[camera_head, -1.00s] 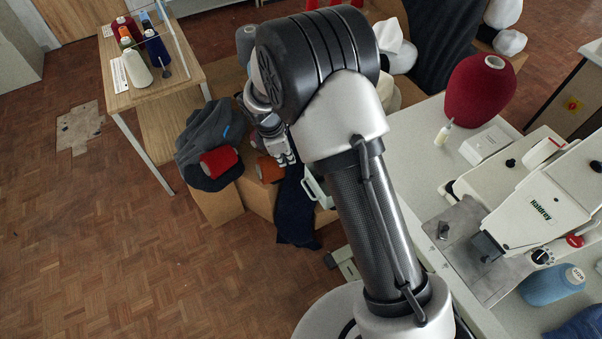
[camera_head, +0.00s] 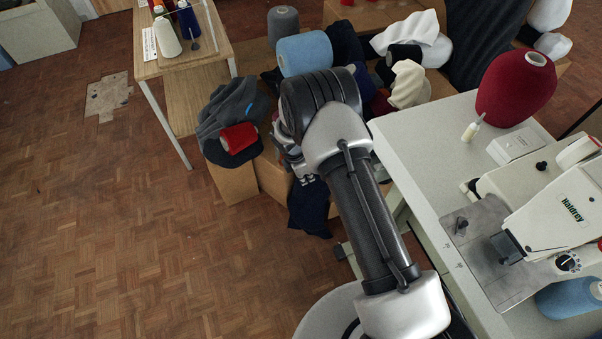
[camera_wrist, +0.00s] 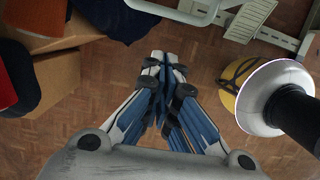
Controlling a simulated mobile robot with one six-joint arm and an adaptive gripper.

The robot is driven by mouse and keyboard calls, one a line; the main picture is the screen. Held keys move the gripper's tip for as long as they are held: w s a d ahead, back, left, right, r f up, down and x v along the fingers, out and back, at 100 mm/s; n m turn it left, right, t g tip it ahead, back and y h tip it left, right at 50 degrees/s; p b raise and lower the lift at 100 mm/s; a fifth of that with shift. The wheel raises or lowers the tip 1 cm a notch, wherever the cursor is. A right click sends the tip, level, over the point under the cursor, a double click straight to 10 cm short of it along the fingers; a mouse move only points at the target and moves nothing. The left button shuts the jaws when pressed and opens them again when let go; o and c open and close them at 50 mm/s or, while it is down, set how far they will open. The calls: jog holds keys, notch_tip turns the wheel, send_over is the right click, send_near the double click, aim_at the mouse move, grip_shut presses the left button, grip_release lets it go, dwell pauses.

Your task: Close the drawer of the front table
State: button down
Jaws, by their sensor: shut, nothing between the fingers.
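The front table (camera_head: 425,165) is pale and carries the sewing machine (camera_head: 560,205). Its drawer cannot be made out clearly in the head view, where my arm covers the table's left side. In the wrist view a pale frame-like part (camera_wrist: 190,14) crosses the top edge; it may be the drawer, but I cannot tell how far out it stands. My gripper (camera_wrist: 166,62) is shut and empty, its fingertips together over the floor, apart from that part. In the head view my gripper is mostly hidden behind my arm.
Cardboard boxes (camera_head: 233,184) with dark cloth and a red spool (camera_head: 239,138) stand left of my arm. A dark cloth (camera_head: 310,207) hangs down beside them. Open parquet floor is at left.

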jog(key=shift+w+d+f, duration=0.1)
jog(key=shift+w+d, duration=0.25)
jog(key=shift+d, duration=0.35)
jog(key=shift+w+d, duration=0.3)
jog(key=shift+d, duration=0.4)
